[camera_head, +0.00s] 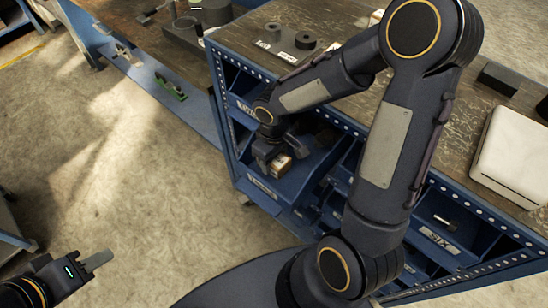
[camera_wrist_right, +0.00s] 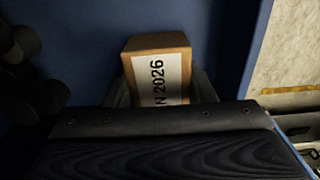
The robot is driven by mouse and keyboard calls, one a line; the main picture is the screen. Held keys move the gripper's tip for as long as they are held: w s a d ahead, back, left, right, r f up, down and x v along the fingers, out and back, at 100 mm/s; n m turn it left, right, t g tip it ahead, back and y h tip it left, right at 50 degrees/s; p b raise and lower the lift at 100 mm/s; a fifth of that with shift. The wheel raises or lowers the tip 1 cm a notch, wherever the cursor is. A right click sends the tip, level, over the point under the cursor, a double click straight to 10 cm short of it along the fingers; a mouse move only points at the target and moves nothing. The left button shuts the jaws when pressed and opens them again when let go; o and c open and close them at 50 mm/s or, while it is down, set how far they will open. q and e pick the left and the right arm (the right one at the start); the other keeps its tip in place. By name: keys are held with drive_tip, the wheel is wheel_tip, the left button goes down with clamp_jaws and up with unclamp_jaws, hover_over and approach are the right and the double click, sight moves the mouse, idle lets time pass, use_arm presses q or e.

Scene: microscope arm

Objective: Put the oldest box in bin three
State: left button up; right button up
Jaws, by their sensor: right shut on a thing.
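A small brown cardboard box (camera_head: 281,164) with a white label is at my right gripper (camera_head: 272,155), over a blue bin (camera_head: 290,192) at the left end of the rack. In the right wrist view the box (camera_wrist_right: 155,43) stands between the two fingers, which are shut on it. Its label reads "N 2026", with the start hidden. Whether the box touches the bin floor cannot be told. The bin's front label is too small to read.
The blue rack holds several other bins; one at right is labelled "SIX" (camera_head: 439,240). Dark round parts (camera_wrist_right: 28,65) lie left of the box in the wrist view. The worktop (camera_head: 330,20) above holds metal parts and a white case (camera_head: 513,155). My right arm hides the middle bins.

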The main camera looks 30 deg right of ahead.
drive_tip(key=shift+f, duration=0.1)
drive_tip(key=o, duration=1.2)
wheel_tip(320, 180, up, 12)
drive_tip(key=shift+s+d+r+m+t+y+p, duration=0.1)
drive_tip(key=shift+s+r+m+t+y, duration=0.8)
drive_tip(key=shift+s, duration=1.55)
drive_tip(key=shift+s+a+r+m+t+y+p, duration=0.25)
drive_tip(key=shift+s+r+m+t, duration=0.65)
drive_tip(key=shift+s, duration=1.5)
drive_tip(key=shift+s+d+r+m+t+y, duration=0.25)
drive_tip(key=shift+s+r+m+t+y, duration=0.7)
drive_tip(key=shift+s, duration=1.5)
